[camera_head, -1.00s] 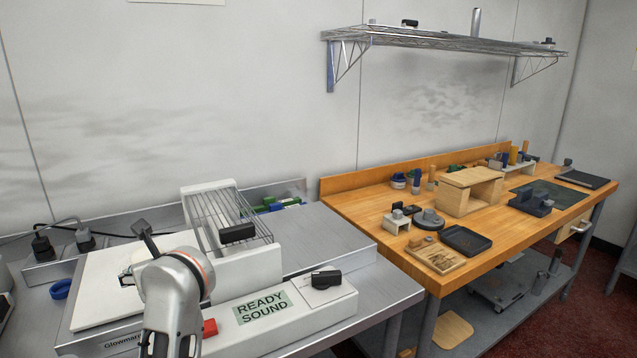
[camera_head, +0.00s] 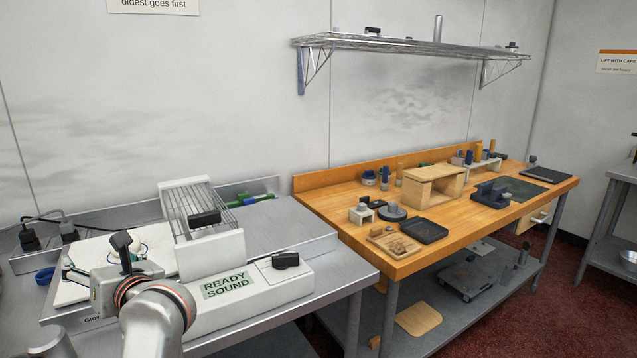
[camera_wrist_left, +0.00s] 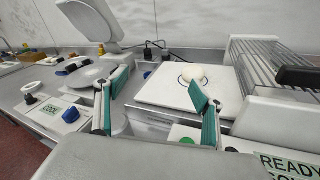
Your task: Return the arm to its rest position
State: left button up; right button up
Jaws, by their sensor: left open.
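My left gripper (camera_head: 72,270) is at the lower left in the head view, over the front of the steel table (camera_head: 318,272). Its arm comes up from the bottom edge, and the wrist hides part of the white machine labelled "READY SOUND" (camera_head: 230,285). In the left wrist view the two green-padded fingers (camera_wrist_left: 157,90) stand wide apart with nothing between them. A pale round lump (camera_wrist_left: 193,73) on the white plate (camera_wrist_left: 165,88) lies beyond the fingers, apart from them. My right gripper is in neither view.
A wire rack (camera_head: 195,212) stands on the machine. A white appliance with a raised lid (camera_wrist_left: 88,20) is at the left in the wrist view. The wooden bench (camera_head: 335,205), with several small items, is at the right. A wire shelf (camera_head: 400,45) hangs above.

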pick_arm(q)
jog(key=s+r+m+t+y, duration=0.4)
jog(key=s+r+m+y, duration=0.1)
jog(key=r, duration=0.3)
jog(key=d+r+m+t+h, duration=0.4)
jog(key=d+m+t+h, duration=0.2)
jog(key=d+m+t, duration=0.5)
jog(key=d+f+m+g+h, duration=0.1)
jog(key=d+f+m+h, duration=0.4)
jog(key=m+h, duration=0.55)
jog(key=d+f+m+g+h, duration=0.1)
jog(key=d+f+m+h, duration=0.5)
jog(key=m, duration=0.7)
jog(key=s+a+f+m+g, duration=0.15)
jog(key=f+m+g, duration=0.25)
jog(key=f, duration=0.5)
jog(key=s+d+f+m+g, duration=0.1)
jog(key=s+f+m+g, duration=0.3)
jog(key=f, duration=0.6)
jog(key=s+a+f+m+g+y, duration=0.3)
jog(key=s+a+f+g+y, duration=0.55)
jog(key=s+a+f, duration=0.65)
jog(key=w+d+f+n+t+h, duration=0.3)
jog(key=d+f+h, duration=0.4)
jog(key=d+f, duration=0.4)
jog(key=d+t, duration=0.1)
jog(key=d, duration=0.3)
jog(key=shift+f, duration=0.3)
